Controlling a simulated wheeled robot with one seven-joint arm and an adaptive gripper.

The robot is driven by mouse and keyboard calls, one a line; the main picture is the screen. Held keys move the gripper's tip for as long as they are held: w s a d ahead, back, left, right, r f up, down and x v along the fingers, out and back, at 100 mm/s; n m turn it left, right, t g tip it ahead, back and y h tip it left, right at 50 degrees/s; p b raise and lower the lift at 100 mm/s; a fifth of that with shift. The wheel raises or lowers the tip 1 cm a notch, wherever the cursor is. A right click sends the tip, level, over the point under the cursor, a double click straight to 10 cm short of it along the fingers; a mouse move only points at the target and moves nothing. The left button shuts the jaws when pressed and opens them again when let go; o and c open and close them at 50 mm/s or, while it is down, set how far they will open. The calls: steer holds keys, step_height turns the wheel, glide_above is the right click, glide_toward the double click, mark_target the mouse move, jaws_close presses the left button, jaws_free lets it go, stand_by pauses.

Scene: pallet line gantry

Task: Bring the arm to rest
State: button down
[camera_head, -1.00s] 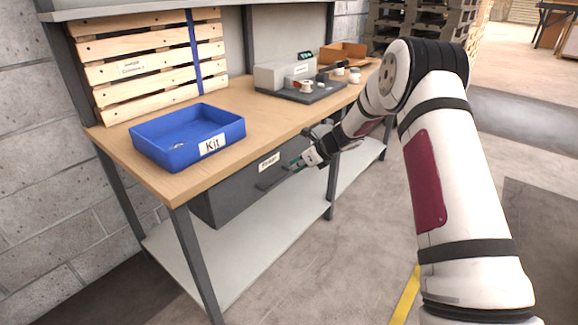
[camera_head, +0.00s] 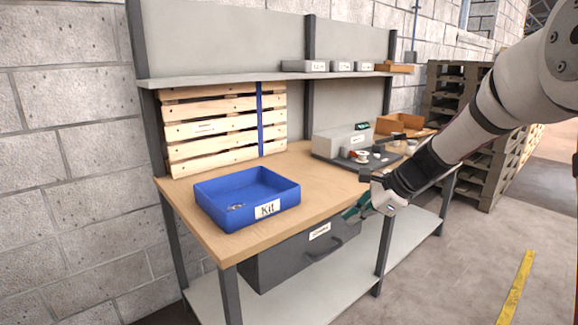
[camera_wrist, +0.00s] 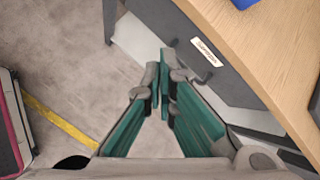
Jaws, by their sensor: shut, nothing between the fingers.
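My gripper (camera_head: 354,211) shows in the head view in front of the workbench, just off its front edge and near the grey drawer (camera_head: 303,250). In the wrist view my gripper (camera_wrist: 160,90) has its green fingers drawn together at the tips, with nothing between them. The drawer (camera_wrist: 190,42) lies beyond the fingertips there, with its label and handle in sight. The fingers look apart from the drawer. My white arm reaches in from the right of the head view.
A blue Kit bin (camera_head: 232,217) with small parts inside stands on the wooden bench top (camera_head: 200,228). A grey fixture (camera_head: 338,143) and an orange-brown box (camera_head: 400,123) stand farther right. Stacked pallets (camera_head: 447,95) are behind. Open floor with a yellow line (camera_head: 515,290) lies right.

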steer(key=s+a+r+n+g+h, duration=0.1)
steer(key=s+r+n, duration=0.25)
steer(key=s, duration=0.45)
steer(key=s+a+r+n+g+h, duration=0.15)
steer(key=s+n, duration=0.25)
steer(key=s, duration=0.4)
steer(key=s+a+r+n, duration=0.1)
steer(key=s+r+n, duration=0.25)
steer(key=s, duration=0.45)
steer(key=s+d+f+n+g+h, duration=0.1)
steer(key=s+d+f+n+h, duration=0.2)
steer(key=s, duration=0.7)
steer(key=s+d+f+n+h, duration=0.1)
steer(key=s+d+n, duration=0.3)
steer(key=s, duration=0.6)
step_height(320, 180, up, 20)
steer(key=a+n+t+p, duration=0.1)
steer(key=t+p, duration=0.2)
steer(key=p, duration=1.4)
steer(key=shift+w+p, duration=0.2)
steer(key=shift+p, duration=0.2)
steer(key=shift+a, duration=0.1)
